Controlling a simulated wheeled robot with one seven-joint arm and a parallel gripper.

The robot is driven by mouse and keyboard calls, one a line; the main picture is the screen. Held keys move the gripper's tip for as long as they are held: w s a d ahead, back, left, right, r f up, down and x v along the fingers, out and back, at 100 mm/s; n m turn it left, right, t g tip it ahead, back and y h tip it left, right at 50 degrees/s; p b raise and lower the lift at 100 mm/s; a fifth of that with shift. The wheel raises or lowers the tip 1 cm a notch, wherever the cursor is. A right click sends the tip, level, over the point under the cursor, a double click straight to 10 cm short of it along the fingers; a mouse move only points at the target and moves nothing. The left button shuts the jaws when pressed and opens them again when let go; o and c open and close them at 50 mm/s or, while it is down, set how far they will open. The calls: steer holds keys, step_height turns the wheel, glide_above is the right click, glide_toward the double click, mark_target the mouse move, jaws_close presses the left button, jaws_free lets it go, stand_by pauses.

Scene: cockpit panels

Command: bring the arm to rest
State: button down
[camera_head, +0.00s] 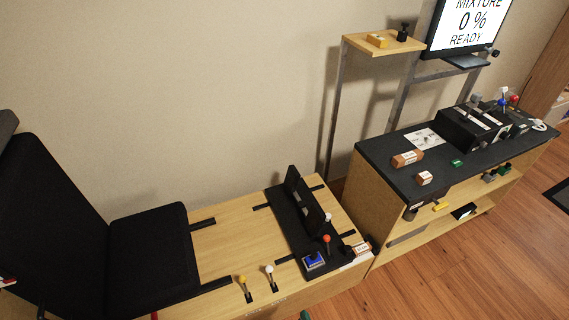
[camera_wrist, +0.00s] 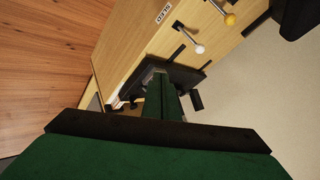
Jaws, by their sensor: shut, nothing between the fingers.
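My gripper (camera_wrist: 162,88) shows in the wrist view as green fingers pressed together beyond a dark bar and a green body. It is shut and empty. It hangs over the wooden seat base (camera_wrist: 128,50), near the edge of the black lever panel (camera_wrist: 190,75). I cannot tell whether the fingertips touch anything. In the head view the arm is not clearly seen; only a small green bit shows at the bottom edge.
A white-knobbed lever (camera_head: 269,270) and a yellow-knobbed lever (camera_head: 243,283) stand on the seat base beside the black seat (camera_head: 150,250). An orange-knobbed lever (camera_head: 327,240) rises from the black panel. A dark-topped cabinet (camera_head: 390,152) stands right. Wooden floor (camera_head: 470,260) is open in front.

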steer(key=s+a+r+n+t, duration=0.3)
steer(key=s+r+n, duration=0.1)
steer(key=s+r, duration=0.6)
steer(key=s+a+r+n+t+h, duration=0.1)
steer(key=s+a+r+n+t, duration=0.2)
steer(key=s+r, duration=0.7)
step_height(320, 180, up, 7)
steer(key=shift+a+f+n, duration=0.1)
steer(key=shift+a+n, duration=0.45)
steer(key=shift+n, duration=0.05)
